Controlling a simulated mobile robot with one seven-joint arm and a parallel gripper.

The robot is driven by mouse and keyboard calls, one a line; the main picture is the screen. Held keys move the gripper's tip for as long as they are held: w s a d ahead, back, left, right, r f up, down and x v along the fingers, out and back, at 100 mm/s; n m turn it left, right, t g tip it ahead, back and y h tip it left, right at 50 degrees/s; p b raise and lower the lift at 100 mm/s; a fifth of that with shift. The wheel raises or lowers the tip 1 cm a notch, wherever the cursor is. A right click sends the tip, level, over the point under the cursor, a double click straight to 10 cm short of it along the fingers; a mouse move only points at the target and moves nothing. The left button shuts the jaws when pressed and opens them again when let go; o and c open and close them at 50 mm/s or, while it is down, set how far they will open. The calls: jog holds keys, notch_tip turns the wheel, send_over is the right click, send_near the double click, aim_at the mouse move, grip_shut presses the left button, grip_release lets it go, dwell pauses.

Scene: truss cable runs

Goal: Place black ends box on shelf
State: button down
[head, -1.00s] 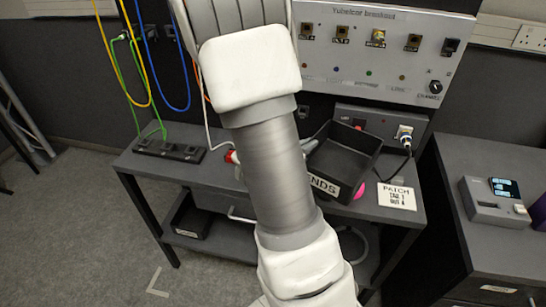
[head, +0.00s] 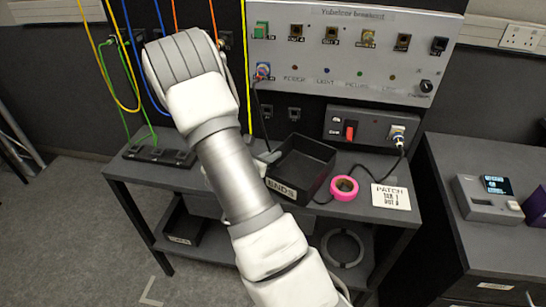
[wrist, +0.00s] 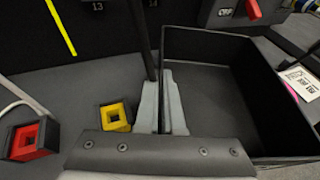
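The black ends box (head: 316,160), an open tray labelled "ENDS", is level at the bench's (head: 385,222) middle; I cannot tell whether it touches the top. My gripper (head: 268,157) is at its left side, partly hidden by my arm in the head view. In the wrist view, the grey fingers (wrist: 161,103) are close together on the left wall of the box (wrist: 215,85), which looks empty inside. The lower shelf (head: 212,251) under the bench holds another black box (head: 184,226) at its left and a coiled cable (head: 343,248) at its right.
A pink tape roll (head: 344,188) and a "PATCH" card (head: 391,197) lie right of the box. A red connector (wrist: 33,138) and a yellow one (wrist: 115,116) lie left of it. A panel (head: 350,50) stands behind, with cables hanging at left. A side cabinet (head: 485,245) is at right.

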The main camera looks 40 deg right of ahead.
jog(key=shift+f, duration=0.1)
jog(key=shift+f, duration=0.15)
jog(key=c, duration=1.5)
grip_release()
jog(key=o, duration=0.5)
jog(key=shift+c, duration=0.2)
